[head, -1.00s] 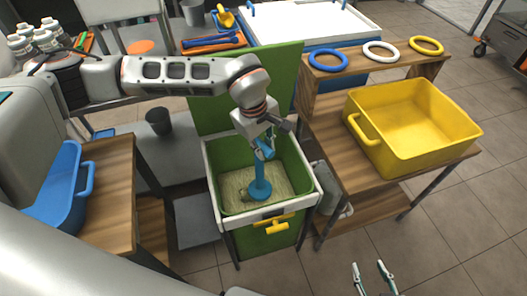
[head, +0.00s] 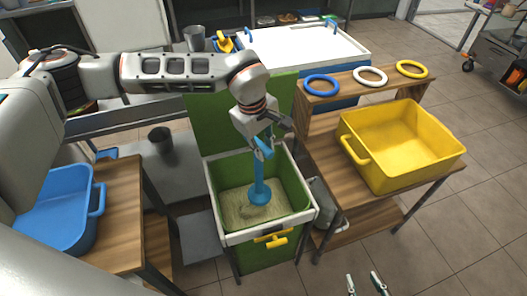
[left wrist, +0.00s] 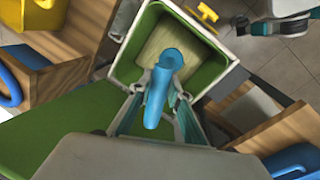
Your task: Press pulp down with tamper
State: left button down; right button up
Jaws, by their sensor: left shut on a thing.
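A blue tamper (head: 260,190) stands roughly upright inside the green bin (head: 301,185) with a white rim. Its wide foot is over the beige pulp (head: 238,208). I cannot tell whether it touches the pulp. My left gripper (head: 264,147) is shut on the tamper's upper handle, above the bin. The left wrist view shows the handle (left wrist: 157,100) between my fingers (left wrist: 160,98) and the pulp (left wrist: 168,42) beyond. The foot's underside is hidden. My right gripper (head: 364,284) is open and empty at the bottom edge of the head view.
A wooden table (head: 400,185) at the right holds a yellow tub (head: 400,145). Blue, white and yellow rings lie on its shelf. A blue tub (head: 60,215) is on the left table (head: 125,215). A green panel (head: 205,115) stands behind the bin.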

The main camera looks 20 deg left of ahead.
pick_arm(q)
notch_tip(320, 180, up, 6)
jog(key=p, duration=0.3)
jog(key=shift+r+p, duration=0.25)
jog(key=shift+p, duration=0.15)
notch_tip(320, 180, up, 2)
jog(key=shift+r+p, duration=0.1)
jog(key=shift+p, duration=0.55)
jog(key=shift+r+p, duration=0.4)
jog(key=shift+r, duration=0.2)
pick_arm(e)
notch_tip(320, 180, up, 7)
jog(key=shift+w, duration=0.35)
jog(key=shift+f, duration=0.1)
